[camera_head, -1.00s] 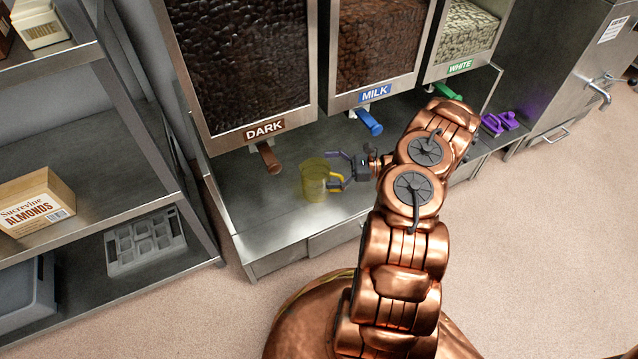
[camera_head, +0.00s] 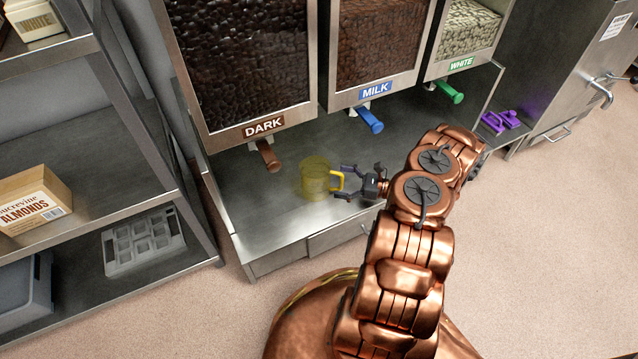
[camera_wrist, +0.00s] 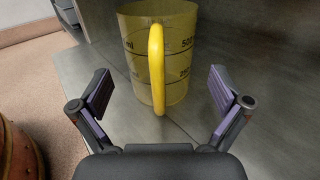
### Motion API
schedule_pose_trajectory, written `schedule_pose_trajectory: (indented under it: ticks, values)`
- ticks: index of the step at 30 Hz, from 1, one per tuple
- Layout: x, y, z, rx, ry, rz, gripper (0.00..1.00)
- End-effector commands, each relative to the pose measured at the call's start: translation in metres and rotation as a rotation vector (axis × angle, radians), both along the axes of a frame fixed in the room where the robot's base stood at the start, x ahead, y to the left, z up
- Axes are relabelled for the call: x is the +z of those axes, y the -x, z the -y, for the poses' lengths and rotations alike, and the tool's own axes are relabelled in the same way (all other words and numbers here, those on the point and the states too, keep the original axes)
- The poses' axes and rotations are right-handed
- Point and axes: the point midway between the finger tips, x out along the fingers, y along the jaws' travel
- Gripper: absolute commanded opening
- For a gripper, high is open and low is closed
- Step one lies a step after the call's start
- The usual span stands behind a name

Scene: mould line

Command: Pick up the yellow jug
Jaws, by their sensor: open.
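The yellow jug (camera_head: 314,180) stands upright on the steel counter below the DARK dispenser. It is see-through, with a solid yellow handle (camera_head: 338,181) on its right side. My gripper (camera_head: 343,182) is just right of the jug, its two fingers open. In the wrist view the jug (camera_wrist: 180,62) stands ahead with volume marks on its wall. Its handle (camera_wrist: 157,70) faces me, between and a little beyond the open fingers of my gripper (camera_wrist: 164,97). Neither finger touches the handle in the wrist view. Nothing is in my grip.
The DARK dispenser's brown lever (camera_head: 268,156) hangs close above and left of the jug. The blue lever (camera_head: 369,121) and green lever (camera_head: 449,92) are further right. Purple items (camera_head: 500,121) lie at the right. A shelf rack (camera_head: 150,180) stands left. The counter front is clear.

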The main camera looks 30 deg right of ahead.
Motion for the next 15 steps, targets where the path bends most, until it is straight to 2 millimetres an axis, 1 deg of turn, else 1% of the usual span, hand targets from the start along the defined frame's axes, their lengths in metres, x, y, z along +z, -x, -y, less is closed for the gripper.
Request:
schedule_pose_trajectory:
  ticks: [1, 7, 10, 15]
  values:
    - [-0.004, -0.004, -0.006, 0.003, -0.004, -0.001, 1.00]
    - [-0.001, -0.020, -0.023, 0.003, -0.001, 0.003, 1.00]
    - [-0.001, -0.024, -0.026, 0.000, -0.001, 0.002, 1.00]
    - [0.000, -0.025, -0.028, 0.000, -0.001, 0.001, 1.00]
